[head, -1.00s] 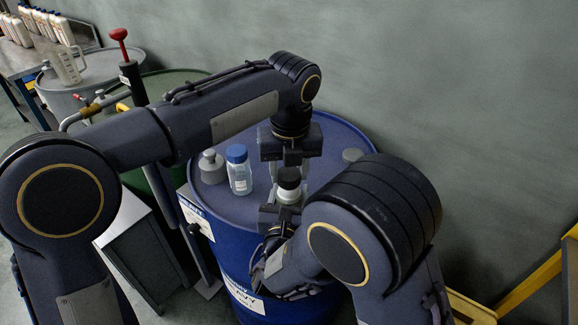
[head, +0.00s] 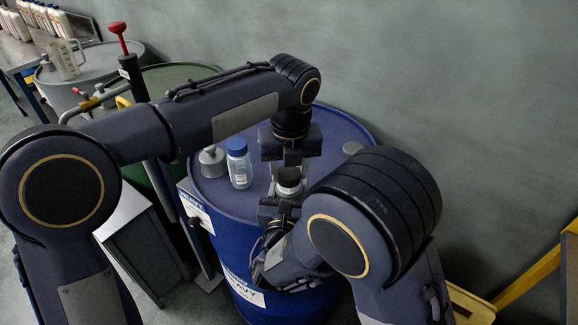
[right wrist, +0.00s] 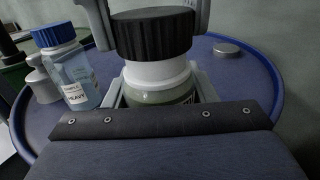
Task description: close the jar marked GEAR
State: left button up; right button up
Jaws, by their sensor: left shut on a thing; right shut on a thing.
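A jar with a white collar (head: 288,188) and greenish body (right wrist: 155,97) stands upright on the blue drum. Its label is mostly hidden, so I cannot read GEAR. A black ribbed lid (right wrist: 153,35) sits level on the white collar; I cannot tell whether it is threaded on. My left gripper (head: 289,166) comes down from above, shut on the lid, with a finger on each side in the right wrist view. My right gripper (head: 281,205) is low at the front, shut on the jar's body, partly hidden by my right arm.
The blue drum's top (head: 225,190) bears a blue-capped bottle (head: 239,163) labelled HEAVY, a grey capped container (head: 211,162) and a flat grey disc (right wrist: 227,48). A red-handled pump (head: 127,60) stands at the left. A wall is behind.

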pick_arm(q)
jog(key=shift+f, duration=0.3)
jog(key=m, duration=0.5)
jog(key=shift+a+f+h, duration=0.1)
jog(key=shift+a+h, duration=0.05)
jog(key=shift+h, duration=0.25)
jog(key=m, duration=0.4)
jog(key=shift+m, duration=0.4)
jog(key=o, duration=1)
jog(key=shift+c, duration=0.2)
